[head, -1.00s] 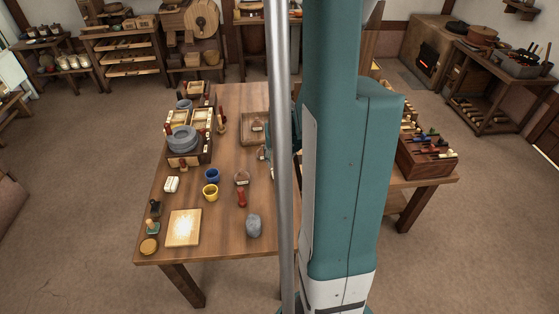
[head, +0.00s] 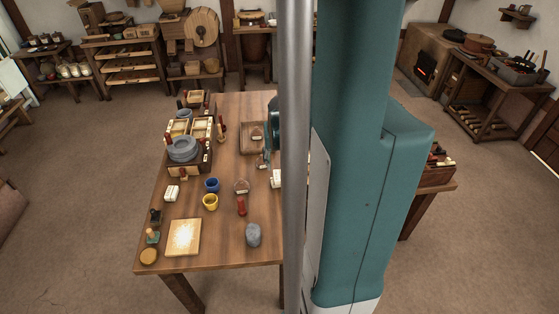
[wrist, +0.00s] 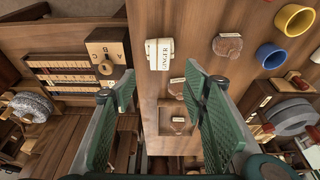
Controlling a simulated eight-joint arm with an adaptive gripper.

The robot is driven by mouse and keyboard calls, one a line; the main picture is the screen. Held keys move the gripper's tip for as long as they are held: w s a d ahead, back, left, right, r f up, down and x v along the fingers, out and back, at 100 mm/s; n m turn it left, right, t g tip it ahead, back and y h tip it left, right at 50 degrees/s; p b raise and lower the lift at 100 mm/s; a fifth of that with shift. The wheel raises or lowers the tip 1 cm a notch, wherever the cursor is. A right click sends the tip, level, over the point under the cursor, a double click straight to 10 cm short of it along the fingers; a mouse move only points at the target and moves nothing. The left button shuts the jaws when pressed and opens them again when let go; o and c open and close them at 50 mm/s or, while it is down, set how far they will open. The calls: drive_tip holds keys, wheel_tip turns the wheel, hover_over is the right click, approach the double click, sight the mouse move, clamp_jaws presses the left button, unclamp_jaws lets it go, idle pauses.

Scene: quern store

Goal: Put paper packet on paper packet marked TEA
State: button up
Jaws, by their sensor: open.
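A cream paper packet (wrist: 160,54) with a dark band of lettering, which seems to read GINGER, lies on the table in the wrist view. In the head view a white packet (head: 276,178) shows beside the metal pole, partly hidden. Another white packet (head: 171,192) lies near the table's left side; its marking is too small to read. No TEA marking is legible. My gripper (wrist: 158,86) is open and empty, its green-padded fingers either side of the line to the cream packet, apart from it. In the head view my arm and the pole hide much of the table's right side.
Near the cream packet are a brown lumpy object (wrist: 228,45), a blue cup (wrist: 270,55) and a yellow cup (wrist: 294,20). A wooden tray (head: 253,138) lies farther back. A lettered board (wrist: 108,50) stands on the left in the wrist view. Grey stone (head: 253,234) lies nearer.

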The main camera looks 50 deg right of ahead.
idle(0.7)
drive_tip(key=w+a+r+n+t, duration=0.1)
drive_tip(key=w+a+r+n, duration=0.1)
drive_tip(key=a+r, duration=0.6)
drive_tip(key=w+a+r+n+t, duration=0.15)
drive_tip(key=a+r, duration=0.25)
drive_tip(key=a, duration=0.9)
drive_tip(key=s+a+r+n+t+y, duration=0.1)
drive_tip(key=s+a+r+n, duration=0.1)
drive_tip(key=a, duration=0.8)
drive_tip(key=s+a+r+n+t+y, duration=0.1)
drive_tip(key=s+a+r+n, duration=0.2)
drive_tip(key=a, duration=0.7)
drive_tip(key=shift+s+a+r, duration=0.15)
drive_tip(key=shift+s+r, duration=0.8)
drive_tip(key=shift+s, duration=0.25)
